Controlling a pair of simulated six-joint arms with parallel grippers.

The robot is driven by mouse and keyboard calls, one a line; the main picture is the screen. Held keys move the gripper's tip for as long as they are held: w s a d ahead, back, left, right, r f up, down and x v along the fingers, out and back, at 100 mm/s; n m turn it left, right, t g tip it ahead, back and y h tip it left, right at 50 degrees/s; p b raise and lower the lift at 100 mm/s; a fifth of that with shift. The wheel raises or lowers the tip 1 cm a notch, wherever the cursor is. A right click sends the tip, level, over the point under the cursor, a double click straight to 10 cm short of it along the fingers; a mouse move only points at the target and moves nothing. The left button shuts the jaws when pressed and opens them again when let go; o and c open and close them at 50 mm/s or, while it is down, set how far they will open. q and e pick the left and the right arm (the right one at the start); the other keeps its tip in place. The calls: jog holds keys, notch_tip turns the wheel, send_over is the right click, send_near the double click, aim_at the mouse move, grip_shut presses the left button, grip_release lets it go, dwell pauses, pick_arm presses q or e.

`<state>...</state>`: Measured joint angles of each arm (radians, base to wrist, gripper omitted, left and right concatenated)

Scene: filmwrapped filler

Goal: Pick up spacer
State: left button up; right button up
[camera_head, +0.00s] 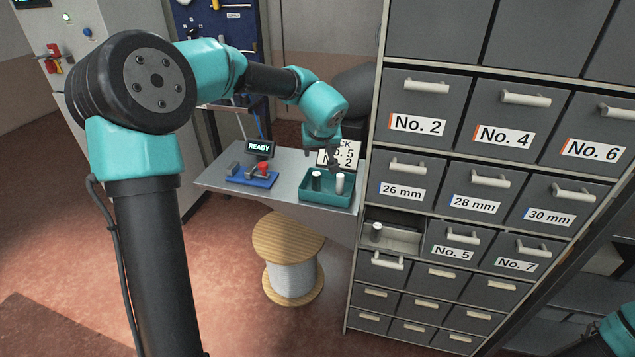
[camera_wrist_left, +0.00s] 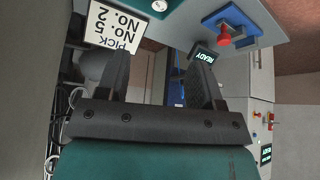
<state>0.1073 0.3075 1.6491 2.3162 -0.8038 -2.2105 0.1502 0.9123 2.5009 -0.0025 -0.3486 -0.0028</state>
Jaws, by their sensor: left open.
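A teal tray (camera_head: 326,199) on the bench holds a dark cylinder (camera_head: 316,180) and a pale cylinder (camera_head: 339,184), both upright. Another pale cylinder (camera_head: 376,231) stands in the pulled-out drawer (camera_head: 401,241) of the cabinet. I cannot tell which of these is the spacer. My left gripper (camera_head: 332,158) is above the tray, open. In the left wrist view its two fingers (camera_wrist_left: 162,80) are apart with nothing between them; a pale round top (camera_wrist_left: 159,5) shows at the upper edge, beyond the fingers. My right gripper is out of view; only part of that arm shows at lower right.
A sign (camera_head: 343,153) reading "PICK No. 5 No. 2" stands behind the tray, near my gripper. A READY display (camera_head: 260,147) and a blue fixture with a red knob (camera_head: 252,178) are left on the bench. The labelled drawer cabinet (camera_head: 430,168) rises at right; a cable reel (camera_head: 292,280) stands below.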

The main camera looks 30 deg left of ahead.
pick_arm(q)
send_near(316, 174)
jog(key=x, duration=0.5)
jog(key=shift+w, duration=0.1)
dwell(0.3)
jog(key=shift+f, duration=0.1)
jog(key=shift+x, duration=2.6)
jog(key=c, duration=1.1)
